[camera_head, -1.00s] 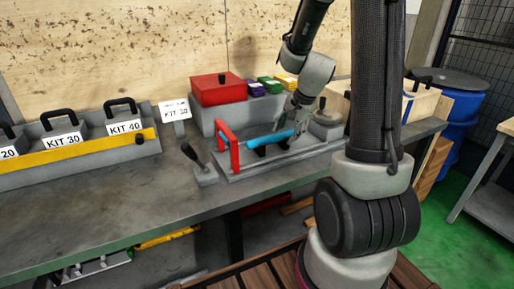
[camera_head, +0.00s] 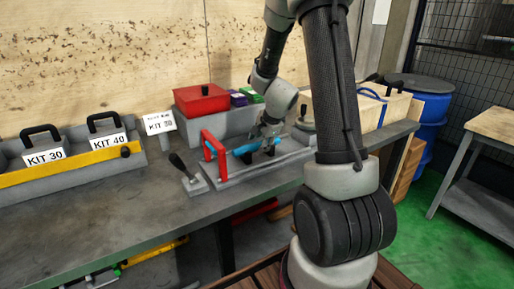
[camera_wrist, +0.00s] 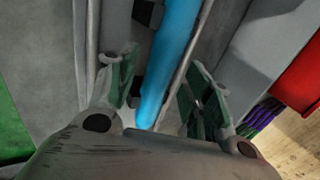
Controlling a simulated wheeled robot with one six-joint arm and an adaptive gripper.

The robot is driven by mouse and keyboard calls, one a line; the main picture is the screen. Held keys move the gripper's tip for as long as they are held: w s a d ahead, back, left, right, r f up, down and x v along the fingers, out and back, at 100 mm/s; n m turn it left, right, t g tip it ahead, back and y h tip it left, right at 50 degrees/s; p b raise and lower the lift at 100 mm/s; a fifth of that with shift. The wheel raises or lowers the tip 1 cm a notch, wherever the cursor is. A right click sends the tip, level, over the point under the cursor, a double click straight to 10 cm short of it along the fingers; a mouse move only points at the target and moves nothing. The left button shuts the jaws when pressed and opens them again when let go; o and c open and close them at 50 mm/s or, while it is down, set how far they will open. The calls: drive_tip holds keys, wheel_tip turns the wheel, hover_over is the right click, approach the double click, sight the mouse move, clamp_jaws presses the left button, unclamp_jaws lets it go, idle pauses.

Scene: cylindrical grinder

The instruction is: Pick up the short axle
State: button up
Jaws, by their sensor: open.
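A blue cylindrical axle (camera_head: 243,150) lies in a grey fixture with a red frame (camera_head: 212,156) on the workbench. I take it for the short axle, though no label shows on it. My gripper (camera_head: 268,134) is over the right part of the axle, pointing down, and partly hides it. In the wrist view my gripper (camera_wrist: 160,92) is open, with a green-padded finger on either side of the blue axle (camera_wrist: 172,48). The axle runs between the fingers, with gaps on both sides. Its near end is close to the palm in the picture; the exact depth is unclear.
Kit trays (camera_head: 70,165) are at left. A blue barrel (camera_head: 428,115) stands at right.

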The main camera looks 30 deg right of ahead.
drive_tip(key=shift+x, duration=1)
drive_tip(key=shift+r, duration=0.1)
clamp_jaws()
